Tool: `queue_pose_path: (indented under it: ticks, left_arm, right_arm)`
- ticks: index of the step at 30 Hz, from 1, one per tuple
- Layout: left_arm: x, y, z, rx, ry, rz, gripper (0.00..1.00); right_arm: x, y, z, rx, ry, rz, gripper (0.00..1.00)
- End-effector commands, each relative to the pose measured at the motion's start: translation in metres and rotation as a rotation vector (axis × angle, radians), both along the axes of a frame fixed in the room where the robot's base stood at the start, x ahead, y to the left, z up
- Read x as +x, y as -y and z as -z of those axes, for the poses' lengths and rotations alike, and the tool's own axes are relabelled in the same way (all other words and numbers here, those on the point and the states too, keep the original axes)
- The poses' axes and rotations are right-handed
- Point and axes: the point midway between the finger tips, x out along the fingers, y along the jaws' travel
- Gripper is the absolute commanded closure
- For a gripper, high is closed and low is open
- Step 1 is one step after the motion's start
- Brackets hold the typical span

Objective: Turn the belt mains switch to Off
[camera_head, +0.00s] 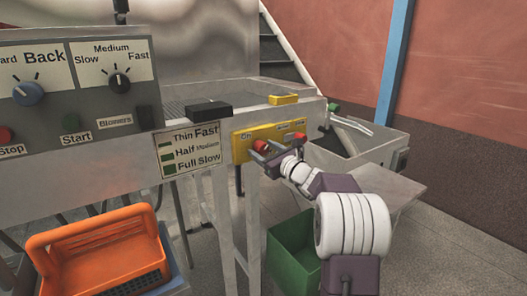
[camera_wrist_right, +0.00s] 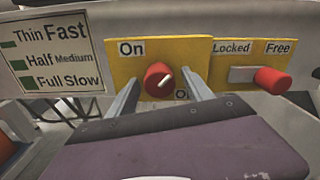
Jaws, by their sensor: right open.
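The belt mains switch is a red round knob (camera_wrist_right: 158,77) on a yellow plate (camera_wrist_right: 190,50), with an "On" label at upper left and a partly hidden label at lower right. Its white pointer line slants toward the upper right. My right gripper (camera_wrist_right: 161,84) is open, with one finger on each side of the knob; whether they touch it I cannot tell. In the head view, my right gripper (camera_head: 270,152) is at the yellow panel (camera_head: 240,151), partly covering the knob. My left gripper is not in view.
A second red knob (camera_wrist_right: 273,80), on a slider labelled Locked and Free, sits right of the switch. A Thin/Half/Full sign (camera_head: 187,150) is to the left. An orange basket (camera_head: 98,250) and a green bin (camera_head: 291,255) stand below.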

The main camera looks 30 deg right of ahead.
Motion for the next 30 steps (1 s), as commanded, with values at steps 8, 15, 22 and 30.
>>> queue_pose_path:
  ticks: [8, 15, 22, 30]
  left_arm:
    - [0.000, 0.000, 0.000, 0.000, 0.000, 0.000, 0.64]
    - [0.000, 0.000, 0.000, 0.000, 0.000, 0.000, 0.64]
    - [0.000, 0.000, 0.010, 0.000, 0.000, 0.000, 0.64]
    - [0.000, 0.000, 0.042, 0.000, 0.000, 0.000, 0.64]
  right_arm:
    - [0.001, 0.000, 0.000, 0.000, 0.000, 0.000, 0.55]
    - [0.001, 0.000, 0.000, -0.001, 0.000, 0.000, 1.00]
    - [0.001, 0.000, 0.002, -0.044, 0.005, 0.000, 1.00]
    - [0.000, 0.001, 0.006, -0.222, 0.021, 0.000, 1.00]
